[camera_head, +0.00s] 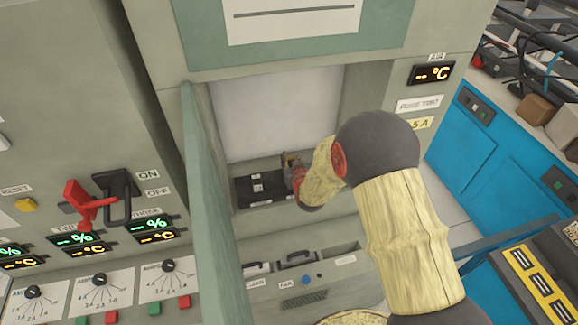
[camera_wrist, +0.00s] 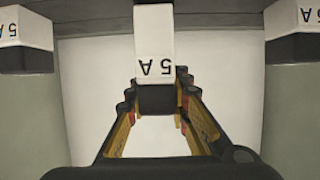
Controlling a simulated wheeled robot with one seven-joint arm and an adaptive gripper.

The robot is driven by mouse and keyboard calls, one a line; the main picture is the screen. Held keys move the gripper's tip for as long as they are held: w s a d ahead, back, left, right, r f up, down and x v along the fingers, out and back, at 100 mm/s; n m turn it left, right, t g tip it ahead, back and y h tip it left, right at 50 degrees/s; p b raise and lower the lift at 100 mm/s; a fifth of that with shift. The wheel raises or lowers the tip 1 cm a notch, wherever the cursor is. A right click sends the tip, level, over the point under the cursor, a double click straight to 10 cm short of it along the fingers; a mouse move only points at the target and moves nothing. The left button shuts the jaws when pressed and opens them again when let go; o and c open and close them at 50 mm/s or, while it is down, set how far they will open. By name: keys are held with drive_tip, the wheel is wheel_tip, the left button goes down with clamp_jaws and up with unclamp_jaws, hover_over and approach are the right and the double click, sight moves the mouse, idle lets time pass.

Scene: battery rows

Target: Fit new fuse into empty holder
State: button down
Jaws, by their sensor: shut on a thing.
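My gripper (camera_head: 291,160) is inside the open cabinet recess, over the right part of a dark panel (camera_head: 245,192) with small white labelled blocks (camera_head: 257,188). In the wrist view its yellow and black fingers (camera_wrist: 158,100) are shut on a fuse (camera_wrist: 154,38), a white block marked 5 A with a dark end between the fingertips. Similar white 5 A blocks stand at the left (camera_wrist: 24,28) and right (camera_wrist: 297,18), each above a grey-green upright. I cannot tell whether the held fuse touches a holder, and the empty holder is not clearly visible.
The cabinet door (camera_head: 213,200) stands open left of the recess. Below are a drawer-like shelf with black handles (camera_head: 297,258) and a blue knob (camera_head: 306,280). A red lever (camera_head: 80,205) is at the left.

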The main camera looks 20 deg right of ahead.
drive_tip(key=shift+w+f, duration=0.15)
drive_tip(key=shift+f, duration=0.75)
drive_tip(key=shift+w+f, duration=0.1)
drive_tip(key=shift+f, duration=0.8)
drive_tip(key=shift+f+b, duration=0.1)
drive_tip(key=shift+b, duration=0.25)
drive_tip(key=shift+f, duration=0.1)
drive_tip(key=c, duration=1.6)
unclamp_jaws()
drive_tip(key=shift+r, duration=0.2)
